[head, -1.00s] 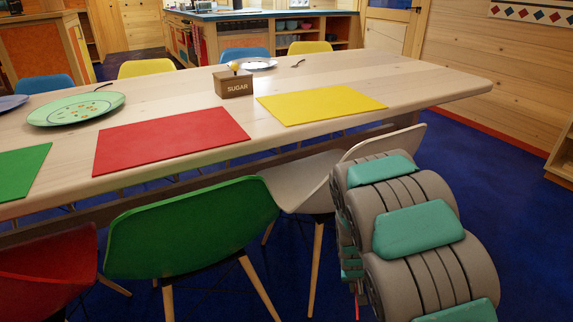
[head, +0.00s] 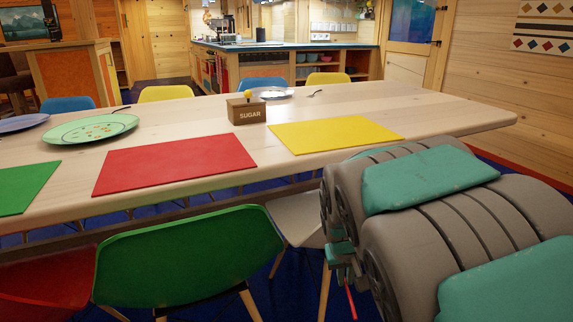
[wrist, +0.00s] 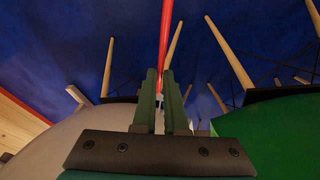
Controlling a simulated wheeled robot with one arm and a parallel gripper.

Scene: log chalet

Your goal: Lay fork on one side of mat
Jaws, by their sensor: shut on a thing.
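My gripper (head: 345,270) hangs low at the near side of the table, beside the green chair. It is shut on a thin red shaft, likely the fork (head: 351,303); no tines can be made out. In the wrist view the red fork (wrist: 165,35) sticks out from between the green fingers (wrist: 164,85), pointing away over the floor. Three mats lie along the table's near side: green (head: 25,187), red (head: 172,163) and yellow (head: 335,134). Which mat is meant cannot be told. The gripper is apart from all of them.
The wooden table (head: 420,112) bears a sugar box (head: 246,111), a green plate (head: 90,128), a white plate (head: 272,93) and another fork (head: 315,93). A green chair (head: 185,255), a red chair (head: 45,275) and a white chair (head: 300,218) stand close by. The table's right end is clear.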

